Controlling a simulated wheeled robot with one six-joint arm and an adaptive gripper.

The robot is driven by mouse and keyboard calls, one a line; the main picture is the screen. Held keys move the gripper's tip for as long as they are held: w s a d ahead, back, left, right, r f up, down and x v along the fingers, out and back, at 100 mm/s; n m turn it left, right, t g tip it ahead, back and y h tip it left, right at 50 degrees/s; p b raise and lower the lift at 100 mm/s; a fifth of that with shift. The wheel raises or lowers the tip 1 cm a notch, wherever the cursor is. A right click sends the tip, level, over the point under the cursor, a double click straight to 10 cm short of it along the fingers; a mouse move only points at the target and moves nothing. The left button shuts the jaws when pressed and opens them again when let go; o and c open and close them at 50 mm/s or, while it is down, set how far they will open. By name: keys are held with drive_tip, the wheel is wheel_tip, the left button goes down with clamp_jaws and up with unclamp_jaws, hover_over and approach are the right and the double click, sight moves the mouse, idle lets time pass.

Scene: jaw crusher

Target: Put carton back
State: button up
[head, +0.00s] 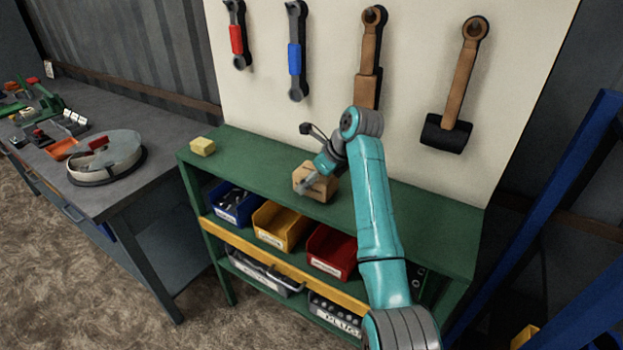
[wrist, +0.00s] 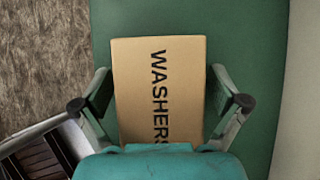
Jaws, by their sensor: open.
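The carton (head: 325,183) is a small tan cardboard box standing on the green top shelf of the rack (head: 420,225). In the wrist view its top face (wrist: 160,75) reads "WASHERS". My gripper (head: 308,187) is over the carton in the head view. In the wrist view my gripper (wrist: 160,104) is open, with one finger on each side of the carton and a gap showing beside the box. The lower end of the carton is hidden by my own gripper body in the wrist view.
A small yellow block (head: 203,146) sits at the shelf's left end. Below are blue (head: 236,205), yellow (head: 280,226) and red (head: 332,251) bins. Tools hang on the white board (head: 335,45) behind. A grey workbench (head: 105,185) stands left, and a blue frame (head: 545,220) right.

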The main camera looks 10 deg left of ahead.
drive_tip(key=shift+r, duration=0.1)
drive_tip(key=v, duration=1.2)
